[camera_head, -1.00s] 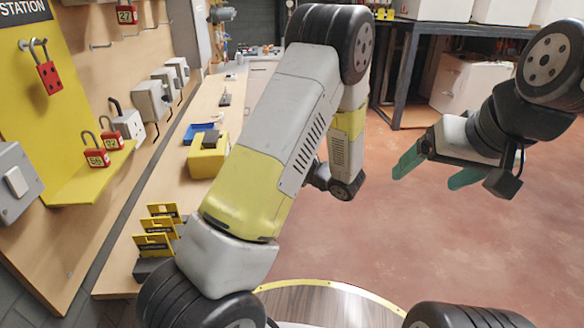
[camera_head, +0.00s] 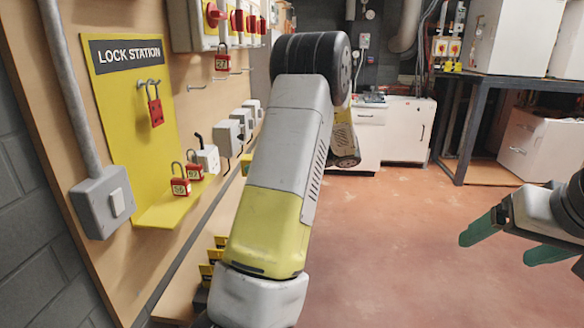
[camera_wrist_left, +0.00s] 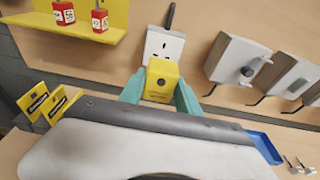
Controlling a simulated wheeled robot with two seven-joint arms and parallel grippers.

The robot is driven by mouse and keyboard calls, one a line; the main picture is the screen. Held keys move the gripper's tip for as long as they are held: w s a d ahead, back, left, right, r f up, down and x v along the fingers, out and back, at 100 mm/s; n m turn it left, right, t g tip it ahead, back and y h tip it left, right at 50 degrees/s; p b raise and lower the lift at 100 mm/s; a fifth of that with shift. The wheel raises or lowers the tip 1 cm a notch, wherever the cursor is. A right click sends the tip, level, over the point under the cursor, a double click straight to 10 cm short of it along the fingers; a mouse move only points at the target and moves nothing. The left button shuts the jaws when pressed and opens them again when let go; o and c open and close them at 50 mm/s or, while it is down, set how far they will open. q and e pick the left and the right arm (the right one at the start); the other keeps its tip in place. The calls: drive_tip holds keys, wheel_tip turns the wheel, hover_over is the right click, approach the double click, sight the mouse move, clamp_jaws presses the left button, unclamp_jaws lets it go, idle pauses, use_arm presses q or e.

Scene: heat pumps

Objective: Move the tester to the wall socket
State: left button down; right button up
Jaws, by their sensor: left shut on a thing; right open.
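The yellow tester (camera_wrist_left: 161,80) is between the green fingers of my left gripper (camera_wrist_left: 160,90), which is shut on it. In the left wrist view the tester overlaps the lower part of the white wall socket (camera_wrist_left: 164,46). I cannot tell whether the two touch. The socket's upper holes show above the tester. My right gripper (camera_head: 495,249) is open and empty at the right, over the floor.
Below are yellow tags (camera_wrist_left: 50,104) and a blue tray (camera_wrist_left: 264,148). The red floor (camera_head: 395,230) is clear.

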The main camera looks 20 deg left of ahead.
use_arm(q)
drive_tip(key=r+x, duration=0.1)
drive_tip(key=x, duration=0.5)
drive_tip(key=shift+a, duration=0.45)
drive_tip(key=shift+s+a+r, duration=0.1)
drive_tip(key=shift+s+a, duration=0.25)
drive_tip(key=shift+a, duration=0.35)
idle(1.9)
drive_tip(key=c, duration=1)
unclamp_jaws()
drive_tip(key=shift+a, duration=0.1)
drive_tip(key=shift+o, duration=0.2)
drive_tip(key=f+v, duration=0.2)
drive_tip(key=v, duration=1.2)
drive_tip(key=shift+d+f, duration=0.2)
drive_tip(key=shift+f, duration=0.25)
